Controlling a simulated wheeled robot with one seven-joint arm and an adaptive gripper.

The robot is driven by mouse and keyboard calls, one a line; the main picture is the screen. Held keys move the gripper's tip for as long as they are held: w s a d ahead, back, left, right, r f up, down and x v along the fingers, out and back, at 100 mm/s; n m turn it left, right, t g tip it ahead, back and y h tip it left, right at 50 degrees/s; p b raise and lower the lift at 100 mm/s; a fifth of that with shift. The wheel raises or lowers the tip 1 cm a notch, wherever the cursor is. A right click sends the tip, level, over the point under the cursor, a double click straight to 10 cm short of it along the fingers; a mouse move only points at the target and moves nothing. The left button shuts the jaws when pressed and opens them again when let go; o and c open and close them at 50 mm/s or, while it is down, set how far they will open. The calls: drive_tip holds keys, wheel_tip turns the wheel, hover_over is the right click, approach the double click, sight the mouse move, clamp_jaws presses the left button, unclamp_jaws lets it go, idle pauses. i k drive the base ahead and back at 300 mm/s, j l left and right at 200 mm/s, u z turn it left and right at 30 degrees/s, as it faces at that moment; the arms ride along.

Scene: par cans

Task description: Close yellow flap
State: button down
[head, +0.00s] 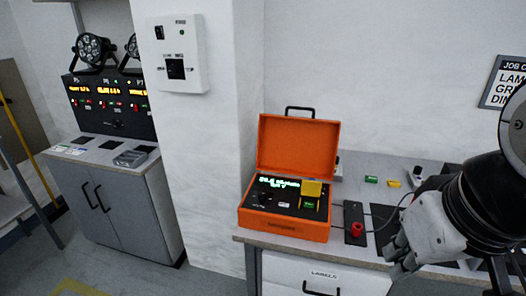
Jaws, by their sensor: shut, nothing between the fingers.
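The yellow flap (312,188) is a small square cover on the right side of the dark panel inside the open orange case (285,226). It appears raised, with a green-lit element (309,204) showing just below it. I cannot tell its exact angle. My gripper (400,258) is at the right, over the front of the bench, to the right of the case and apart from the flap. It is shut and empty. Its fingertips are small and partly unclear in this view.
The case lid stands open against the wall. Green (371,179) and yellow (393,183) blocks lie behind. A grey cabinet (120,205) stands left, with open floor before it.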

sight(310, 187)
drive_tip(key=i+j, duration=1)
drive_tip(key=l+z, duration=0.05)
